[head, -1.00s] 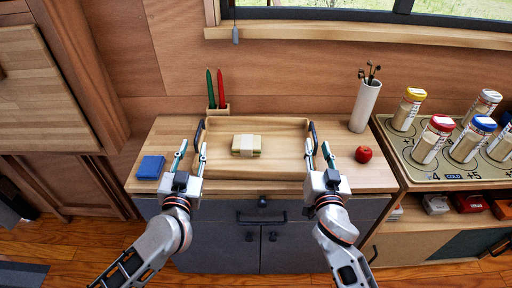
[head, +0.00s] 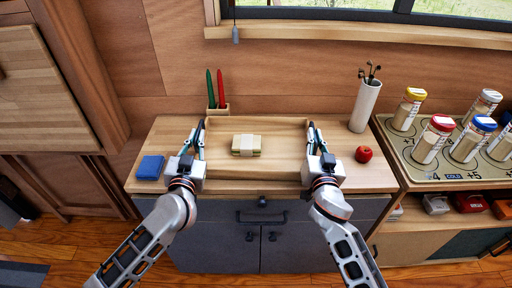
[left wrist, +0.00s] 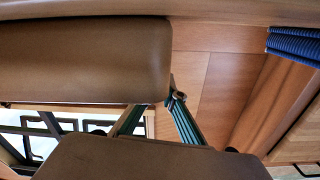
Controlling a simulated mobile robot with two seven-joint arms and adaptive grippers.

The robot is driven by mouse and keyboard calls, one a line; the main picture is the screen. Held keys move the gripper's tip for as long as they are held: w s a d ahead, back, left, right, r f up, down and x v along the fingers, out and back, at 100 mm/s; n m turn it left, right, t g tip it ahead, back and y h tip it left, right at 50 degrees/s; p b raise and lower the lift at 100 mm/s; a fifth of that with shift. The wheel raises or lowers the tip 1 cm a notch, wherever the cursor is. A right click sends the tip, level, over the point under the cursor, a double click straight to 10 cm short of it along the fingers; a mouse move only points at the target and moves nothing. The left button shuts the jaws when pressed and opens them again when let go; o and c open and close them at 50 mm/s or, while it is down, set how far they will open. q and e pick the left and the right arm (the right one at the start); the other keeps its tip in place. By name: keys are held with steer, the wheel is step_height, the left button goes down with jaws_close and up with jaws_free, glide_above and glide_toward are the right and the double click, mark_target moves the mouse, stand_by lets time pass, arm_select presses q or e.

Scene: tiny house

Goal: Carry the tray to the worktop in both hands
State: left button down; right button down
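The wooden tray (head: 225,174) rests level on the wooden top of a grey cabinet, with dark handles on its left and right sides. It holds a pale banded bundle (head: 246,145). My left gripper (head: 197,131) is at the left handle, its fingers drawn close around it. My right gripper (head: 314,131) is at the right handle in the same way. The fingertips partly hide both handles. In the left wrist view, the left gripper's teal-padded fingers (left wrist: 158,112) show between large brown rounded shapes, and a small dark piece shows at their tips.
A blue block (head: 150,167) lies left of the tray. A red apple (head: 363,154) and a white cylinder of utensils (head: 365,106) stand right of it. A pen holder (head: 218,109) is behind it. A rack of jars (head: 440,160) stands further right.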

arm_select(q)
steer(key=shift+r, duration=0.15)
arm_select(e)
steer(key=shift+r, duration=0.2)
